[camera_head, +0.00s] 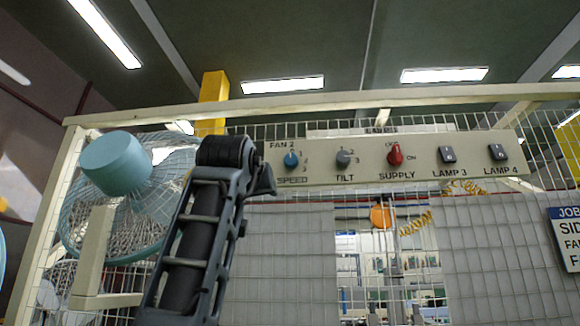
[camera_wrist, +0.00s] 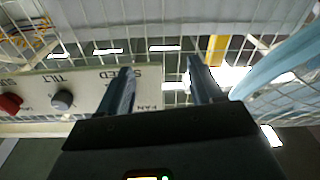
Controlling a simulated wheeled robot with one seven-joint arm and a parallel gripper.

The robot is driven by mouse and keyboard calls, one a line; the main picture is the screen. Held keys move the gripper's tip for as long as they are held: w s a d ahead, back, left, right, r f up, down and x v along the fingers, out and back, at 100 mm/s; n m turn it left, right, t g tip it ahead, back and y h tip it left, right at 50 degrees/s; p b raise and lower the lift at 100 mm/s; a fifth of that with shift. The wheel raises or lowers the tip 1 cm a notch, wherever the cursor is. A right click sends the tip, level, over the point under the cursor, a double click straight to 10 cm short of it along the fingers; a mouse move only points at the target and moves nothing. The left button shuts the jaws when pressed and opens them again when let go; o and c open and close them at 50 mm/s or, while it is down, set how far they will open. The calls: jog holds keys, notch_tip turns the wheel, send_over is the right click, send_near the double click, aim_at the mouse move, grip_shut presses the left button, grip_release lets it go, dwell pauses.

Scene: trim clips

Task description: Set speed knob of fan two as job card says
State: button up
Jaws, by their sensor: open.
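The blue speed knob (camera_head: 291,160) sits under the "FAN 2" label at the left end of the cream control panel (camera_head: 450,172). Numbers run up its right side; its pointer is too small to read. The panel's end also shows upside down in the wrist view (camera_wrist: 146,96), where the left finger seems to cover the knob. My gripper (camera_wrist: 160,68) is open and empty, its fingers over the panel's fan end. In the head view my arm hides most of it, left of the knob.
Right of the speed knob are the grey tilt knob (camera_head: 344,158), the red supply switch (camera_head: 394,154) and black lamp switches (camera_head: 447,154). A blue caged fan (camera_head: 117,163) stands left of my arm. Wire mesh (camera_head: 285,255) lies below the panel.

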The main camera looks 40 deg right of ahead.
jog(key=m+g, duration=0.1)
jog(key=m, duration=0.1)
send_near(291, 159)
jog(key=x, duration=0.2)
jog(key=p+x, duration=0.2)
jog(key=x, duration=0.3)
jog(key=shift+w+d+r, duration=0.15)
jog(key=shift+w+d, duration=0.15)
jog(key=shift+w+d+p, duration=0.3)
jog(key=shift+w+d, duration=0.15)
jog(key=shift+d, duration=0.1)
jog(key=shift+c, duration=0.4)
jog(key=c, duration=1)
